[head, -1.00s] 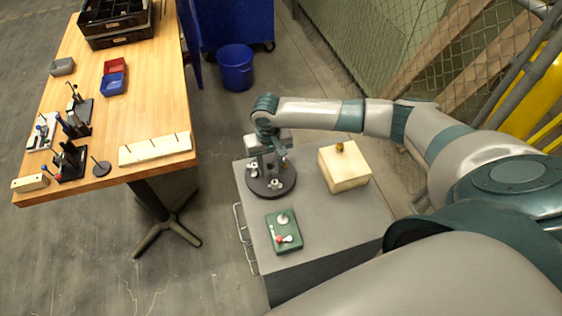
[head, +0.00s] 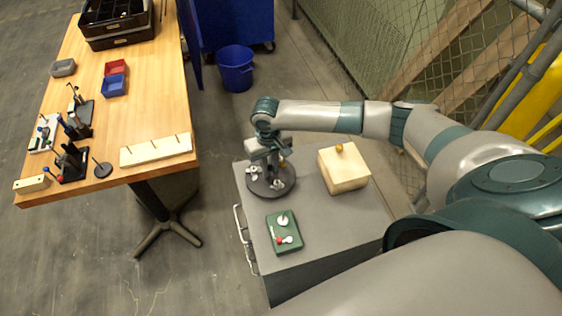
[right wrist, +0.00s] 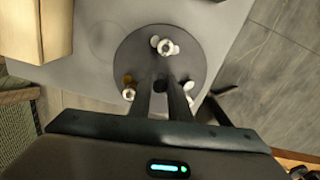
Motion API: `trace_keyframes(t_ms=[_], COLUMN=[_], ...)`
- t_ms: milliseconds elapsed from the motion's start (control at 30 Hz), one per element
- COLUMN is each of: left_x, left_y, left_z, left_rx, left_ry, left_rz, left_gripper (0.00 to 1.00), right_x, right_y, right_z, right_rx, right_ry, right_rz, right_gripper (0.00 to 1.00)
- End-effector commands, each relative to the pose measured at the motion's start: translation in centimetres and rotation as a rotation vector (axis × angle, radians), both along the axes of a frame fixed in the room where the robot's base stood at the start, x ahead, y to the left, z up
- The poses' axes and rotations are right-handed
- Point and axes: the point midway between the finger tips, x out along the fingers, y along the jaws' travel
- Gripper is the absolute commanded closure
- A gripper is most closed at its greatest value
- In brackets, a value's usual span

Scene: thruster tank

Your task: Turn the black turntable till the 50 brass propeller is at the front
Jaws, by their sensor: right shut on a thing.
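The black turntable (head: 262,192) is a round disc on the grey cabinet, and it also shows in the right wrist view (right wrist: 130,58). White or silver propellers stand on it; one (right wrist: 165,46) is near the rim, another (right wrist: 188,88) is beside my fingers. A brass-coloured propeller (right wrist: 128,79) with a pale hub stands on the opposite side of my fingers. My right gripper (head: 268,166) points down over the disc, its fingers (right wrist: 161,86) shut on a dark part near the disc's middle, mostly hidden by them. Number marks are too small to read. My left gripper is not in view.
A pale wooden box (head: 343,172) with a yellow knob stands right of the turntable. A green box (head: 291,225) with a red-tipped lever lies in front of it. A wooden workbench (head: 150,85) with trays and tools stands left, across a gap.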

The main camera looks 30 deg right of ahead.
Motion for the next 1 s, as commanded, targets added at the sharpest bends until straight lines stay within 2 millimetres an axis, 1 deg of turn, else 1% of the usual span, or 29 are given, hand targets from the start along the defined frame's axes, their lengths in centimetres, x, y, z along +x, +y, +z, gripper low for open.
trace_keyframes(t_ms=[300, 767, 1000], left_x=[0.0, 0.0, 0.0], left_y=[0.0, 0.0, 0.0], left_z=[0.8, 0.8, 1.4], left_rx=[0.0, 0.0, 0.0], left_ry=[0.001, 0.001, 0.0], left_rz=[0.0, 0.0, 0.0], left_gripper=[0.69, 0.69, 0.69], right_x=[0.0, 0.0, 0.0], right_y=[0.0, 0.0, 0.0], right_z=[0.1, 0.0, 0.1], right_rx=[-0.001, -0.001, -0.001], right_ry=[0.001, 0.0, 0.0], right_rz=[0.123, 0.146, 0.226], right_gripper=[1.0, 1.0, 1.0])
